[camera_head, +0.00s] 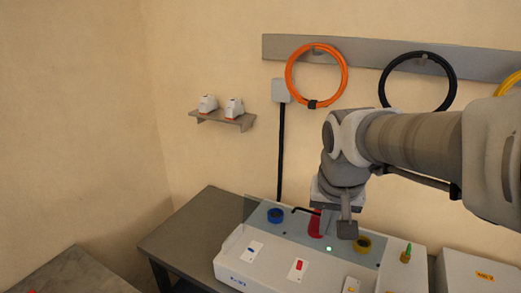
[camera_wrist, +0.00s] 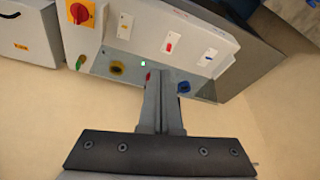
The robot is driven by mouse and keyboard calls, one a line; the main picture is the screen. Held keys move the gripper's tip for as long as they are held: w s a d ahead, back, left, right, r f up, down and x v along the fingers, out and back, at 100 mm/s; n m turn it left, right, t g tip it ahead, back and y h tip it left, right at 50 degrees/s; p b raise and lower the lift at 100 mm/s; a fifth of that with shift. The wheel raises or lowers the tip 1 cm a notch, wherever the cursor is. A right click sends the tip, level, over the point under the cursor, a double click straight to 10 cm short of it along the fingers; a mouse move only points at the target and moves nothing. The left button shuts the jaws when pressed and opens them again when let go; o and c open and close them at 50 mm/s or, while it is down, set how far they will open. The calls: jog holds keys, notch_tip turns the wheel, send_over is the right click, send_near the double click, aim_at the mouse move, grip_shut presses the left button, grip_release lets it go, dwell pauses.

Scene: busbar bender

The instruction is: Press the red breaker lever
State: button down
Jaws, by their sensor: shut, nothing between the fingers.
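A grey and white machine (camera_head: 240,270) stands on the bench. An upright red piece (camera_head: 315,226) rises from its grey top, just left of my gripper (camera_head: 347,230). In the wrist view only a bit of red (camera_wrist: 149,76) shows beside the fingertips. A smaller red lever or switch (camera_head: 299,265) sits on a white plate on the machine's front face; it also shows in the wrist view (camera_wrist: 170,47). I cannot tell which red part is the breaker lever. My gripper (camera_wrist: 162,78) is shut and empty, pointing down over the machine; contact cannot be told.
A blue ring (camera_head: 275,215) and a yellow ring (camera_head: 364,244) flank the red piece. A thin black rod (camera_head: 306,211) reaches toward it. A green light (camera_head: 329,249) glows. A green-tipped part (camera_head: 406,253) stands right. A red rotary knob (camera_wrist: 80,13) sits on another box.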

jog(key=w+f+m+g+b, duration=0.1)
jog(key=w+f+b, duration=0.1)
jog(key=w+f, duration=0.45)
jog(key=m+g+b, duration=0.1)
jog(key=m+b, duration=0.1)
send_over(299, 265)
jog(key=f, duration=0.8)
jog(key=shift+w+d+f, duration=0.4)
jog(key=shift+f, duration=0.1)
jog(key=f, duration=0.6)
jog(key=w+f, duration=0.1)
jog(key=f, duration=0.2)
jog(key=shift+d+f, duration=0.3)
jog(key=shift+f, duration=0.1)
jog(key=shift+a+b, duration=0.1)
jog(key=shift+b, duration=0.3)
jog(key=shift+f+b, duration=0.1)
jog(key=shift+b, duration=0.3)
jog(key=shift+s+h, duration=0.1)
jog(key=shift+h, duration=0.2)
jog(key=shift+t+b, duration=0.3)
jog(key=shift+b, duration=0.1)
jog(key=shift+s+a+r+t+h+b, duration=0.15)
jog(key=shift+t+h+b, duration=0.5)
jog(key=shift+b, duration=0.95)
